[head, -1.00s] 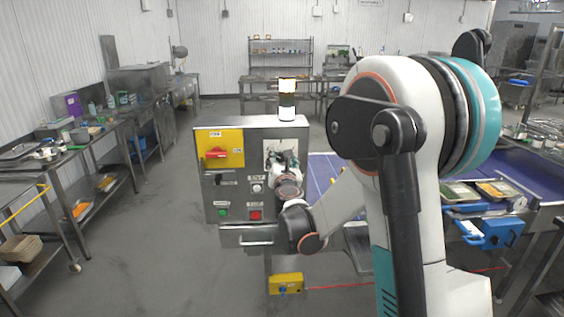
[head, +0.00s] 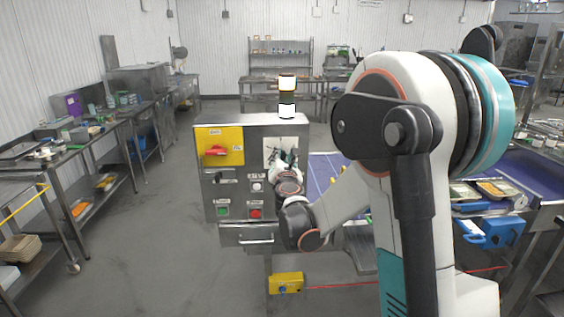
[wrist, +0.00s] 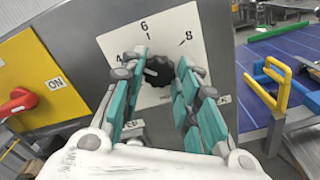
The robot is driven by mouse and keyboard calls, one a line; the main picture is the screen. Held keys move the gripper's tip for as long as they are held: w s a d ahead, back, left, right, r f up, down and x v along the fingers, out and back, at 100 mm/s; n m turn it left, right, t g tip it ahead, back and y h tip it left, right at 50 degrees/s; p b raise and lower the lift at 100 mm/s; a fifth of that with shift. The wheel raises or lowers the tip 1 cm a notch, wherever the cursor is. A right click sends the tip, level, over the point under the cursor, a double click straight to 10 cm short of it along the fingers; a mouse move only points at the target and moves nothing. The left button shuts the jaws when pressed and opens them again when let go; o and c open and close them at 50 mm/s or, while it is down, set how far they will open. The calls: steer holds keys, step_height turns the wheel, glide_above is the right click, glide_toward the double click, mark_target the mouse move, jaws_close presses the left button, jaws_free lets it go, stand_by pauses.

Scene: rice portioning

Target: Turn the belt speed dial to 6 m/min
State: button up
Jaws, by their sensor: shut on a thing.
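The belt speed dial (wrist: 157,75) is a black knob on a white scale plate (wrist: 185,25) in the wrist view. The figures 4, 6 and 8 show around it, with 6 at the top. My gripper (wrist: 161,68) has its teal-padded fingers on either side of the knob and is shut on it. The knob's pointer is too small and partly covered, so I cannot tell its exact setting. In the head view my gripper (head: 287,165) is at the white plate on the control box (head: 243,132) and hides the dial.
A red switch on a yellow plate (head: 219,148) is left of the dial. White, green and red (head: 255,213) buttons sit below. A lamp tower (head: 287,95) stands on the box. The blue conveyor belt (wrist: 286,60) is to the right. Floor left of the box is clear.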

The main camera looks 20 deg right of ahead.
steer(key=m+b, duration=0.1)
steer(key=m, duration=0.3)
steer(key=shift+f+m+b, duration=0.1)
steer(key=shift+m+b, duration=0.75)
steer(key=shift+m, duration=1.75)
steer(key=o, duration=1.1)
steer(key=shift+c, duration=0.2)
steer(key=v, duration=1.2)
